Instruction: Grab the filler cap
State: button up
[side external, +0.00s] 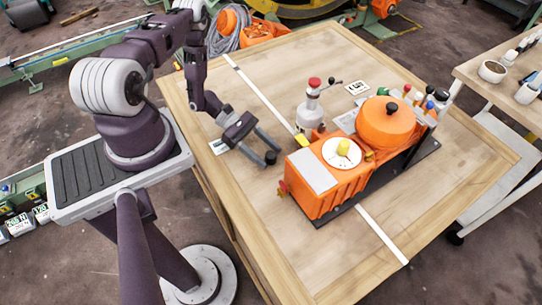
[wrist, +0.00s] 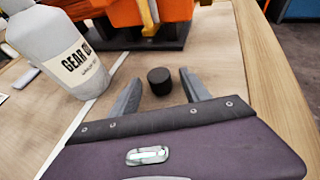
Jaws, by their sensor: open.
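A small black cylinder, which looks like the filler cap (wrist: 160,82), stands upright on the wooden table in the wrist view. It also shows as a dark round piece by the fingertips in the side view (side external: 270,157). My gripper (side external: 266,153) is low over the table, left of the orange machine (side external: 325,195). Its two grey fingers are open in the wrist view (wrist: 160,75). The cap sits between the finger lines near their tips, with a gap to each finger. I cannot tell whether the fingertips reach past it.
A grey bottle (wrist: 62,48) labelled "GEAR" stands close left of the fingers in the wrist view; it has a red top (side external: 312,105). The orange machine's base lies just beyond the cap. A white line (side external: 260,97) crosses the table. Bare wood lies right of the fingers in the wrist view.

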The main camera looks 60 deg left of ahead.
grip_shut()
jog(key=shift+r, duration=0.15)
